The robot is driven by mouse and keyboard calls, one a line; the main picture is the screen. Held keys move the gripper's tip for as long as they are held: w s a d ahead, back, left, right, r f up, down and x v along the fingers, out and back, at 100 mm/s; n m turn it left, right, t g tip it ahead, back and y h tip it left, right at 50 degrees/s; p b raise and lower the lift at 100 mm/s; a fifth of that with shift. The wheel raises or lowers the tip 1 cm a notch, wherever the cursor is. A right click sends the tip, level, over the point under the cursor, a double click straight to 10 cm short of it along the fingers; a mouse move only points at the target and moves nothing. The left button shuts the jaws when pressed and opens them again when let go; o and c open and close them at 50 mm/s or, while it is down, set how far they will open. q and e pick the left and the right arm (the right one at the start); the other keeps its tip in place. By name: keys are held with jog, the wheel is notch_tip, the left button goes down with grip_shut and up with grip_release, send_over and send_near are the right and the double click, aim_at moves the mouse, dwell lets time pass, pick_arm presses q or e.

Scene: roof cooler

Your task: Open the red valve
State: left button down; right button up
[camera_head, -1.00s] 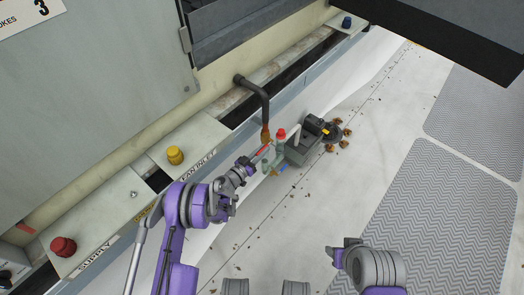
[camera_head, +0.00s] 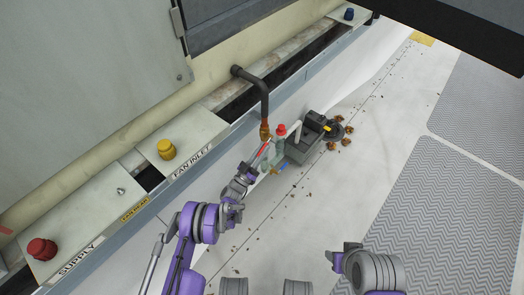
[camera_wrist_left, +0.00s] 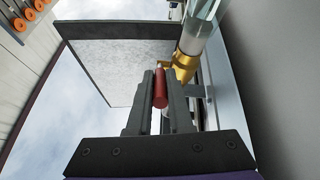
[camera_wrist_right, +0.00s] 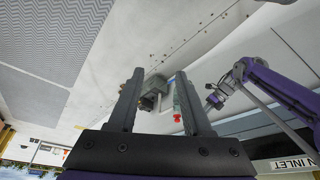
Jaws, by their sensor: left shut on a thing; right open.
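The red valve handle (camera_head: 261,157) is a short red bar beside the copper pipe end. In the left wrist view the red handle (camera_wrist_left: 160,88) lies between the two fingers, with a brass fitting (camera_wrist_left: 184,64) just to its right. My left gripper (camera_head: 254,166) is shut on this handle. The fingers partly hide the handle, and the valve's exact angle is hard to read. My right gripper (camera_head: 345,256) is open and empty over the roof at lower right; its spread fingers (camera_wrist_right: 158,80) show in the right wrist view.
A dark bent pipe (camera_head: 263,90) comes down from the cooler. A ledge with red and yellow caps (camera_head: 165,149) runs along the left. The roof at right is mostly clear.

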jog(key=shift+w+r, duration=0.1)
jog(key=c, duration=0.3)
jog(key=w, duration=0.2)
jog(key=a+r+n, duration=0.1)
jog(key=shift+w, duration=0.4)
grip_shut()
jog(key=n+t+y, duration=0.3)
jog(key=n+t, duration=0.1)
jog(key=n, duration=0.8)
send_over(264, 146)
jog(key=s+a, duration=0.3)
jog(key=s, duration=0.1)
notch_tip(264, 146, down, 11)
jog(key=shift+w+d+f, duration=0.25)
jog(key=shift+d+f, duration=0.3)
jog(key=shift+f, duration=0.15)
jog(key=shift+w+d+f, duration=0.2)
jog(key=shift+d+f, duration=0.35)
jog(key=shift+f, duration=0.15)
